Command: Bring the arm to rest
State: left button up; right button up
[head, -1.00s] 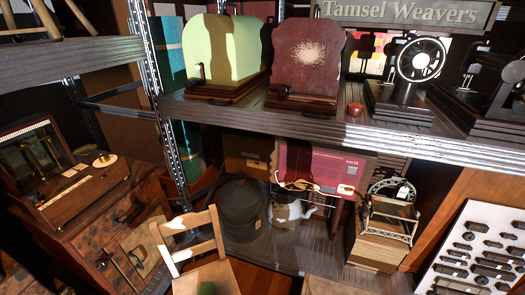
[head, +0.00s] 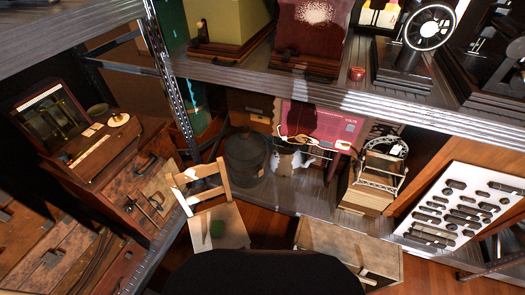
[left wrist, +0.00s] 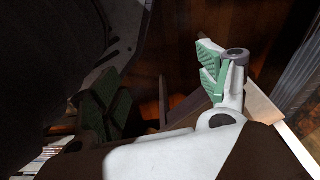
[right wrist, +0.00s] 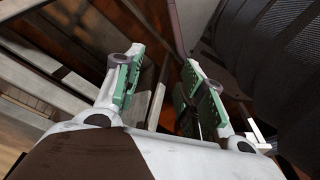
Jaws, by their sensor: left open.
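Neither gripper shows in the head view. In the left wrist view my left gripper (left wrist: 160,88) is open and empty. One finger with a green pad is lit at the right; the other is in deep shadow at the left. In the right wrist view my right gripper (right wrist: 165,85) has its two green-padded fingers apart with nothing between them. A dark mesh-like surface lies close beside the fingers in both wrist views. A dark rounded shape, likely part of my own body, fills the bottom middle of the head view.
A long metal shelf (head: 330,97) with display objects crosses above. A wooden chest (head: 70,235) is at left, a white panel (head: 462,205) at right.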

pick_arm(q)
jog(key=s+a+r+p, duration=0.1)
jog(key=s+a+p, duration=0.1)
jog(key=s+p, duration=0.4)
jog(key=s+a+r+p, duration=0.2)
jog(key=s+p, duration=0.4)
jog(key=s, duration=0.2)
jog(key=shift+s+a+g+p, duration=0.3)
jog(key=shift+a+g, duration=0.1)
pick_arm(e)
jog(key=s+d+r, duration=0.1)
jog(key=s+d, duration=0.1)
jog(key=s, duration=0.5)
jog(key=s+d+r, duration=0.2)
jog(key=s, duration=0.5)
jog(key=shift+s+d+g, duration=0.3)
jog(key=shift+d+g, duration=0.1)
jog(key=shift+w, duration=0.1)
